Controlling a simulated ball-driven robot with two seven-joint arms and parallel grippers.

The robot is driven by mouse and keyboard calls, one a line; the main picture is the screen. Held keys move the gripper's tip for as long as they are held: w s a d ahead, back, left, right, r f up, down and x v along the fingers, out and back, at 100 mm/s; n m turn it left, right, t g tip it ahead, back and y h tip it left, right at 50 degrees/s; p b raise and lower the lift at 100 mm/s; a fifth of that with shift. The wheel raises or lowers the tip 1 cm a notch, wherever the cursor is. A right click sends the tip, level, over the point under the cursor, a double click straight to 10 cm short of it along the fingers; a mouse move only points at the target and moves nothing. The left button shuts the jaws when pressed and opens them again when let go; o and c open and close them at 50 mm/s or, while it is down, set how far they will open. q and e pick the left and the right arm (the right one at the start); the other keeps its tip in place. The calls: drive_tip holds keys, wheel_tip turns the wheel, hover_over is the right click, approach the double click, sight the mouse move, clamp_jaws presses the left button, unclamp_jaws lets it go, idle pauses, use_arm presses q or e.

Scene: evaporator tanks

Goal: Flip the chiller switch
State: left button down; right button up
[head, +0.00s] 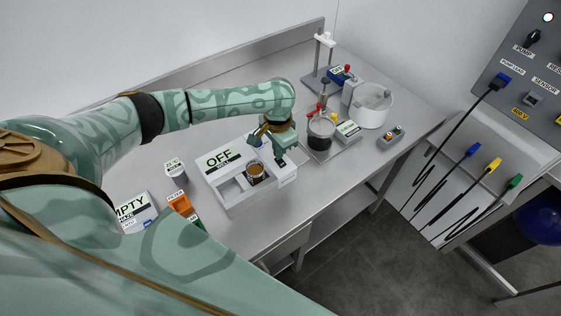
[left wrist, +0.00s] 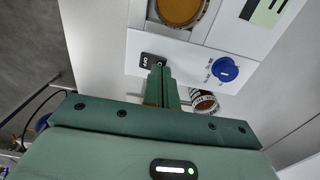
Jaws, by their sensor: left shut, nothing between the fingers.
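The chiller (head: 232,203) is a white box with a display reading OFF (head: 220,158) and a cup of brown liquid (head: 255,171) in its well. In the left wrist view its white front panel (left wrist: 197,54) carries a small dark switch plate (left wrist: 148,58) and a blue knob (left wrist: 225,69). My left gripper (head: 283,156) is at the right end of the box. In the left wrist view its fingers (left wrist: 161,72) are shut and empty, with tips at the switch plate, partly covering it. I cannot tell whether they touch. My right gripper is not in view.
The bench front is clear. A control panel (head: 535,75) stands far right.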

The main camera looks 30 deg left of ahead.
use_arm(q)
drive_tip(key=shift+f, duration=0.7)
drive_tip(key=shift+s, duration=0.1)
drive_tip(key=shift+r+p, duration=0.9)
drive_tip(key=shift+p, duration=0.05)
wheel_tip(320, 180, up, 5)
drive_tip(key=p, duration=0.7)
drive_tip(key=shift+r, duration=0.15)
